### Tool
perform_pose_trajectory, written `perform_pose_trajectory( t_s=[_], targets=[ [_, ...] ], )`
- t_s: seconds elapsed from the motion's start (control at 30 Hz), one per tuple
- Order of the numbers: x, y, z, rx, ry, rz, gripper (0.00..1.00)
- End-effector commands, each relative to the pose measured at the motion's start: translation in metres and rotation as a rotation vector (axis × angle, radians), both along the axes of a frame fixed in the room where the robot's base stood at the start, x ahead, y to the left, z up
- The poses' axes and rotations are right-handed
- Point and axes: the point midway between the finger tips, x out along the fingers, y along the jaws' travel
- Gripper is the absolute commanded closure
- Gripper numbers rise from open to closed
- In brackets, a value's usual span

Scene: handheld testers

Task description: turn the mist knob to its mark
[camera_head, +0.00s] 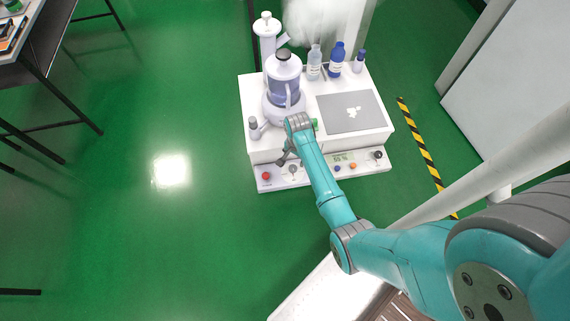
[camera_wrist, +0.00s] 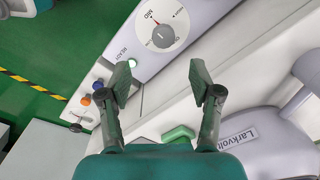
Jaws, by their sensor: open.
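A round white dial (camera_wrist: 178,18) with a grey knob (camera_wrist: 163,37) at its centre is near the top of the wrist view. A short red line shows by the knob, beside small lettering that seems to read "MID". In the head view the knob (camera_head: 292,169) is small, on the front panel just below my gripper (camera_head: 285,156). In the wrist view my gripper (camera_wrist: 160,80) is open and empty, its two fingers apart over the white casing. The knob lies beyond the fingertips, roughly in line with the gap. I cannot tell any contact.
The panel also carries a red button (camera_head: 266,175), blue and orange buttons (camera_head: 352,166), and a black knob (camera_head: 377,155). A clear jug (camera_head: 284,80), bottles (camera_head: 336,60) and a grey pad (camera_head: 350,111) stand on the white unit. Green floor in front is free.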

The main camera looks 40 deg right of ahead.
Motion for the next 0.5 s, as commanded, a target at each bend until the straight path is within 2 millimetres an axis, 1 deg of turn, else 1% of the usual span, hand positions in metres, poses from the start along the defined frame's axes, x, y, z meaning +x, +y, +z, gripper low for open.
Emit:
perform_pose_trajectory(
  t_s=[0.03,0.13,0.23,0.37,0.5],
  targets=[
    [0.003,-0.004,0.003,0.005,0.011,-0.014,0.36],
    [0.005,-0.007,0.004,0.012,0.024,-0.026,0.36],
    [0.005,-0.007,-0.002,0.013,0.026,-0.027,0.36],
    [0.004,-0.007,-0.02,0.013,0.027,-0.026,0.36],
    [0.004,-0.007,-0.045,0.013,0.027,-0.026,0.36]
  ],
)
